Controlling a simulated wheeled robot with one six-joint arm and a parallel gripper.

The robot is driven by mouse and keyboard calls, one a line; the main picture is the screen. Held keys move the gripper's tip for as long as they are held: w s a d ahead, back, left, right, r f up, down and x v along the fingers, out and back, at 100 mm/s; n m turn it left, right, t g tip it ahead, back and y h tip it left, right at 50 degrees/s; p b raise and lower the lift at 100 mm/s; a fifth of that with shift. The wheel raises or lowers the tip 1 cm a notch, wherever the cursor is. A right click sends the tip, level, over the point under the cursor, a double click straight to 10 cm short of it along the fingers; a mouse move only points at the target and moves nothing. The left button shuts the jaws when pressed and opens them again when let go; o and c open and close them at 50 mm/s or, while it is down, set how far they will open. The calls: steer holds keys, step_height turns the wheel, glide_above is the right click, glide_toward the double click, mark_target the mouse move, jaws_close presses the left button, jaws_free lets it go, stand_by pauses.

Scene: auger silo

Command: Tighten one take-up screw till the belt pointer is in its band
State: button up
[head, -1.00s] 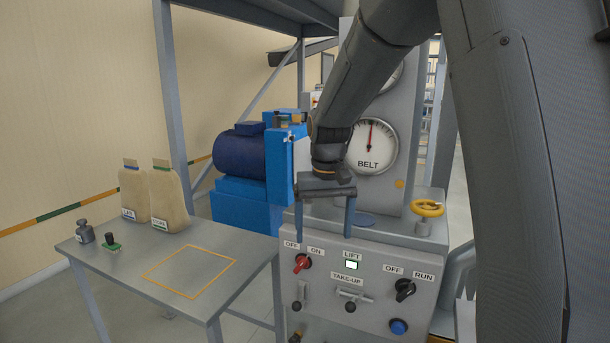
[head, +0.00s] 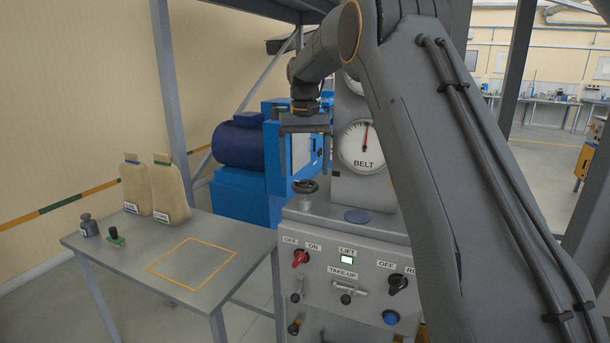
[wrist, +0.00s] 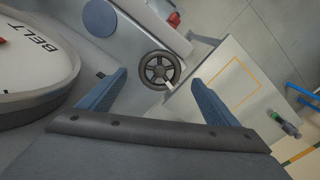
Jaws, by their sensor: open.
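The BELT dial (head: 362,146) is white with a red pointer standing nearly upright; its band is too small to make out. Part of the dial is at the left of the wrist view (wrist: 35,60). Below the TAKE-UP label (head: 342,273) a small T-shaped handle (head: 346,291) sits on the grey panel. A dark handwheel (head: 305,186) stands on the panel box's top left. My gripper (head: 305,147) is open and empty above this handwheel. In the wrist view the handwheel (wrist: 159,69) shows between and beyond the fingertips, apart from them.
A red knob (head: 300,258), lit LIFT lamp (head: 347,260), black knob (head: 398,284) and blue button (head: 391,317) are on the panel front. A blue motor unit (head: 240,145) stands behind. The table (head: 215,300) at left holds two bags (head: 170,190) and small items.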

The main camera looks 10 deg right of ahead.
mark_target(304, 183)
steer(key=shift+f+p, duration=0.7)
steer(key=shift+f, duration=1.35)
steer(key=c, duration=1.1)
steer(key=shift+n, duration=0.3)
steer(key=n+b, duration=0.1)
steer(key=n, duration=0.1)
steer(key=shift+n, duration=0.4)
steer(key=n, duration=0.3)
steer(key=shift+n+b, duration=0.3)
steer(key=shift+b, duration=0.05)
steer(key=n, duration=0.3)
steer(key=shift+r+n, duration=0.1)
steer(key=shift+n, duration=0.2)
steer(key=shift+w+n+b, duration=0.1)
steer(key=shift+n+b, duration=0.35)
steer(key=shift+n, duration=1.65)
